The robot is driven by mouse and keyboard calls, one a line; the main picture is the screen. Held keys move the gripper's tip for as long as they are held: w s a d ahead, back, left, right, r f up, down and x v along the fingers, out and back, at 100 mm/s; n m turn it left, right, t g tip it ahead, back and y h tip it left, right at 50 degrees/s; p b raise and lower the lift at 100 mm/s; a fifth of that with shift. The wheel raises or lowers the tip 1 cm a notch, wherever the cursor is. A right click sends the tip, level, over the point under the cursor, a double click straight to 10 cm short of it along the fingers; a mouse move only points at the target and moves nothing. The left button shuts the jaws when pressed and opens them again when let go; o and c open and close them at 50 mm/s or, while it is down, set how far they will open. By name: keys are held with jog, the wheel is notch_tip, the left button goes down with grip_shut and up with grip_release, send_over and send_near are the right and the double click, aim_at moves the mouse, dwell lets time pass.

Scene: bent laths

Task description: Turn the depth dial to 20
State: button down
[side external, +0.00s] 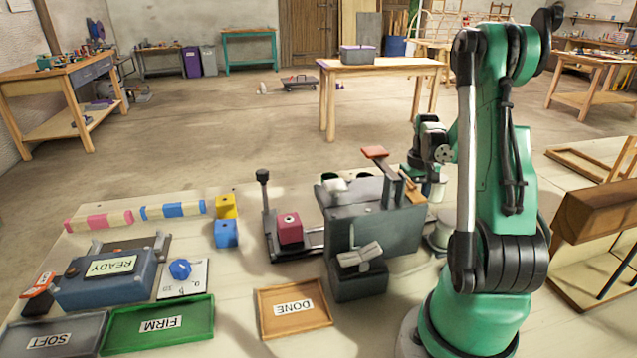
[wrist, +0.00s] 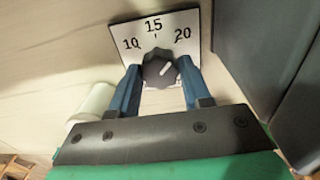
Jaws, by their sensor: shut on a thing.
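The depth dial (wrist: 159,70) is a dark ridged knob on a white plate (wrist: 196,20) marked 10, 15 and 20. Its pale pointer line slants up and right, between 15 and 20 and closer to the 20 side. My gripper (wrist: 157,82) has its blue fingers on either side of the knob, shut on it. In the side view my wrist is behind the grey machine (side external: 400,235). The dial and my fingertips cannot be made out there.
In the wrist view a dark grey wall (wrist: 256,50) stands close on the right and a pale cylinder (wrist: 95,102) on the left. A blue knob (side external: 180,269), a DONE tray (side external: 270,331), and SOFT (side external: 85,345) and FIRM (side external: 125,342) trays lie on the bench.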

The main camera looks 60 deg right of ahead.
jog(key=shift+m, duration=0.4)
jog(key=shift+c, duration=2)
grip_release()
jog(key=shift+r, duration=0.1)
jog(key=shift+w+r, duration=0.1)
jog(key=shift+r, duration=2.6)
